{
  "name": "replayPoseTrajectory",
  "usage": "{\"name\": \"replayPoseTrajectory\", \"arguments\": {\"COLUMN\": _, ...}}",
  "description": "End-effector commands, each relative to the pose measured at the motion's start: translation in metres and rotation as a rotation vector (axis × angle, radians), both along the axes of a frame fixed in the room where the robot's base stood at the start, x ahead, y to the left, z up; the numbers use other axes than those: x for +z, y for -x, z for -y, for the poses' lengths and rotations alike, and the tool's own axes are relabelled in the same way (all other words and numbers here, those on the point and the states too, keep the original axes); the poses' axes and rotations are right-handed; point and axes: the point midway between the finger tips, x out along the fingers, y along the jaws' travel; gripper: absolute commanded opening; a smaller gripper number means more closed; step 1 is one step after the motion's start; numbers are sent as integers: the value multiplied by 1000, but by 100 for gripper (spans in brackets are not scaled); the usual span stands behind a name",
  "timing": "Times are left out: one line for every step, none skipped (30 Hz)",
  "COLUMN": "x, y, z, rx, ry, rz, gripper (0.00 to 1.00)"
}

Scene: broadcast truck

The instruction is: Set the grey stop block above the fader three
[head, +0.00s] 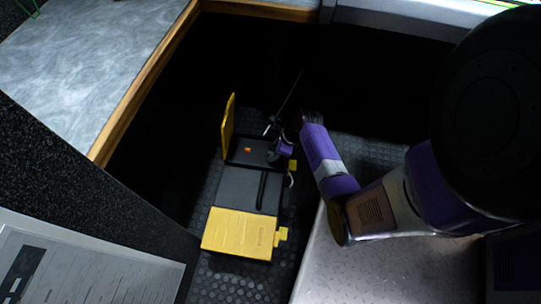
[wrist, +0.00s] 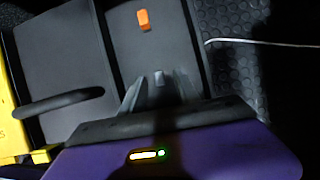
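A small grey piece (wrist: 158,78), which looks like the grey stop block, lies in a dark compartment of the open case (wrist: 108,40). My gripper (wrist: 157,92) is over that compartment, with its fingers apart on either side of the grey piece. I cannot tell whether either finger touches it. In the head view, my gripper (head: 270,154) is at the far compartment of the case (head: 234,190), and the grey piece cannot be made out. I cannot pick out fader three in either view.
An orange block (wrist: 144,20) lies in the same compartment; it also shows in the head view (head: 247,150). The case has yellow flaps (head: 238,232) and a dark handle (wrist: 58,103). A pale panel (head: 70,268) stands at lower left, and a grey worktop (head: 85,60) at upper left.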

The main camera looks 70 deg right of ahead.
Motion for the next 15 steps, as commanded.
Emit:
{"name": "replayPoseTrajectory", "arguments": {"x": 0, "y": 0, "z": 0, "rx": 0, "ry": 0, "rz": 0, "gripper": 38}}
{"name": "replayPoseTrajectory", "arguments": {"x": 0, "y": 0, "z": 0, "rx": 0, "ry": 0, "rz": 0, "gripper": 38}}
{"name": "replayPoseTrajectory", "arguments": {"x": 1, "y": 0, "z": 0, "rx": 0, "ry": 0, "rz": 0, "gripper": 38}}
{"name": "replayPoseTrajectory", "arguments": {"x": 1, "y": 0, "z": 0, "rx": 0, "ry": 0, "rz": 0, "gripper": 38}}
{"name": "replayPoseTrajectory", "arguments": {"x": 1, "y": 0, "z": 0, "rx": 0, "ry": 0, "rz": 0, "gripper": 38}}
{"name": "replayPoseTrajectory", "arguments": {"x": 1, "y": 0, "z": 0, "rx": 0, "ry": 0, "rz": 0, "gripper": 32}}
{"name": "replayPoseTrajectory", "arguments": {"x": 1, "y": 0, "z": 0, "rx": 0, "ry": 0, "rz": 0, "gripper": 26}}
{"name": "replayPoseTrajectory", "arguments": {"x": 1, "y": 0, "z": 0, "rx": 0, "ry": 0, "rz": 0, "gripper": 21}}
{"name": "replayPoseTrajectory", "arguments": {"x": 1, "y": 0, "z": 0, "rx": 0, "ry": 0, "rz": 0, "gripper": 13}}
{"name": "replayPoseTrajectory", "arguments": {"x": 1, "y": 0, "z": 0, "rx": 0, "ry": 0, "rz": 0, "gripper": 7}}
{"name": "replayPoseTrajectory", "arguments": {"x": 1, "y": 0, "z": 0, "rx": 0, "ry": 0, "rz": 0, "gripper": 1}}
{"name": "replayPoseTrajectory", "arguments": {"x": 1, "y": 0, "z": 0, "rx": 0, "ry": 0, "rz": 0, "gripper": 0}}
{"name": "replayPoseTrajectory", "arguments": {"x": 1, "y": 0, "z": 0, "rx": 0, "ry": 0, "rz": 0, "gripper": 0}}
{"name": "replayPoseTrajectory", "arguments": {"x": 1, "y": 0, "z": 0, "rx": 0, "ry": 0, "rz": 0, "gripper": 0}}
{"name": "replayPoseTrajectory", "arguments": {"x": 1, "y": 0, "z": 0, "rx": 0, "ry": 0, "rz": 0, "gripper": 0}}
